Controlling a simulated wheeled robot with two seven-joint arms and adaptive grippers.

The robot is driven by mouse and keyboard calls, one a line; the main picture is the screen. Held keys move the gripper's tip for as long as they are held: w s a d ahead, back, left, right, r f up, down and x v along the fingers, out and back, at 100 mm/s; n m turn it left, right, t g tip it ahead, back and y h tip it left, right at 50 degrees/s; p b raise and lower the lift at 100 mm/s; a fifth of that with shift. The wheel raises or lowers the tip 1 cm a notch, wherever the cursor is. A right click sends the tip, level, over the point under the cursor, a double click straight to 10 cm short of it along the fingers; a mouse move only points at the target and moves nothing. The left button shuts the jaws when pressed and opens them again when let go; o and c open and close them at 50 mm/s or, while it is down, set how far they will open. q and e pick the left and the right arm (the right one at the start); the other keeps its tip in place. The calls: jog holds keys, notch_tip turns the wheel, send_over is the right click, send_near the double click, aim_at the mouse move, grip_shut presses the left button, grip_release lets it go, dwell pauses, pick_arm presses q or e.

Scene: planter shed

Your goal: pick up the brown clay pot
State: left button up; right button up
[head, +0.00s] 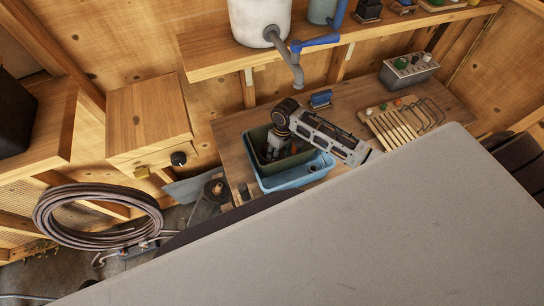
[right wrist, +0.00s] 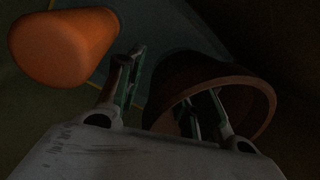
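The brown clay pot (right wrist: 262,98) lies with its round mouth toward the camera in the right wrist view. My right gripper (right wrist: 172,85) is around the pot's wall: one finger is inside the mouth and the other is outside, to the left. The fingers are apart, with a gap visible between the outer finger and the pot. In the head view my right gripper (head: 273,146) reaches down into a dark green bin (head: 251,141), and I cannot make out the pot there. My left gripper is not in view.
An orange rounded object (right wrist: 62,47) is close to the left of the right gripper. A blue block (head: 320,99) and slatted rack (head: 394,125) are behind and right.

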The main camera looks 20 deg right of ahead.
dwell(0.3)
grip_shut()
jog(key=shift+r, duration=0.1)
notch_tip(320, 180, up, 10)
jog(key=b, duration=0.1)
dwell(0.8)
dwell(0.4)
